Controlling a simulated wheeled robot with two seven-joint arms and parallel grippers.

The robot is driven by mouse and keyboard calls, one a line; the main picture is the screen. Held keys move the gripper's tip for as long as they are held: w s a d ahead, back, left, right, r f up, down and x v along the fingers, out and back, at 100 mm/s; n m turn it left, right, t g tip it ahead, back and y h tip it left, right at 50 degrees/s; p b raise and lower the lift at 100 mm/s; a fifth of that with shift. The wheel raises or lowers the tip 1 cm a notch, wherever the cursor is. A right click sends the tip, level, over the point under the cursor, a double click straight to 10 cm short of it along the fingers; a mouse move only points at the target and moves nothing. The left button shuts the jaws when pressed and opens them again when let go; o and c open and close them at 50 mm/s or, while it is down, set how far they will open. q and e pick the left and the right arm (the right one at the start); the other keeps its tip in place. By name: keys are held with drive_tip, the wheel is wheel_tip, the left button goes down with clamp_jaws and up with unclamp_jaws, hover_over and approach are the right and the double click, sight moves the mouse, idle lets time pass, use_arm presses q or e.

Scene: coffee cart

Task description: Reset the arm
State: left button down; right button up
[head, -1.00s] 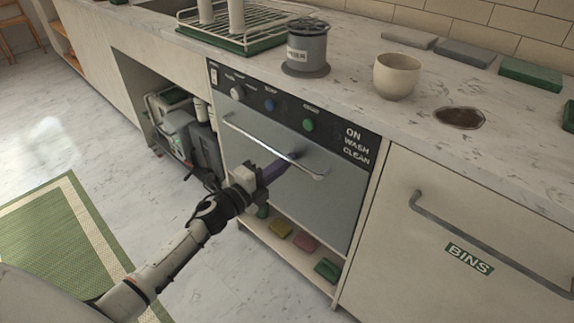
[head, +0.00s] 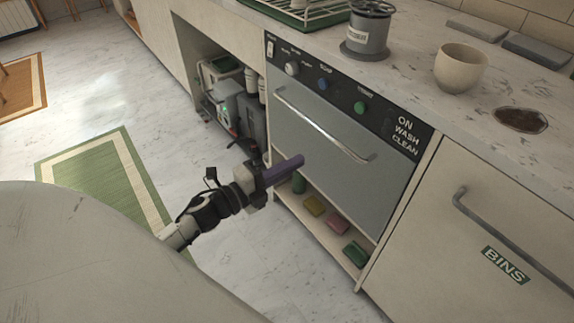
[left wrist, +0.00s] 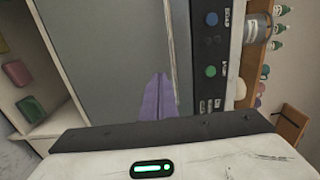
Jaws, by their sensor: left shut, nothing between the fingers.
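My left arm comes in from the lower left in the head view. My left gripper (head: 284,171) has purple fingers, pressed together and empty. It is in front of the lower part of the dishwasher door (head: 330,150), below the bar handle (head: 320,125), and looks apart from the handle. In the left wrist view the shut purple fingers (left wrist: 157,98) point at the grey door, beside the handle. The dishwasher door is shut. My right gripper is not in view.
An open shelf under the dishwasher holds several coloured blocks, such as a yellow one (head: 314,205) and a green one (head: 355,254). The BINS cabinet (head: 480,200) is to the right. A cup (head: 460,68) and a grey canister (head: 368,32) stand on the counter. Floor with a green rug (head: 95,170) lies left.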

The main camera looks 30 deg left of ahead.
use_arm(q)
drive_tip(key=s+d+f+n+g+y+p, duration=0.1)
drive_tip(key=s+d+f+n+g+p, duration=0.3)
drive_tip(key=s+d+n, duration=0.3)
drive_tip(key=s+d+f+n+g+y+p, duration=0.2)
drive_tip(key=s+d+f+n+g+p, duration=0.2)
drive_tip(key=s+d+n, duration=0.3)
drive_tip(key=s+n, duration=0.5)
drive_tip(key=s, duration=0.3)
drive_tip(key=shift+f+n, duration=0.3)
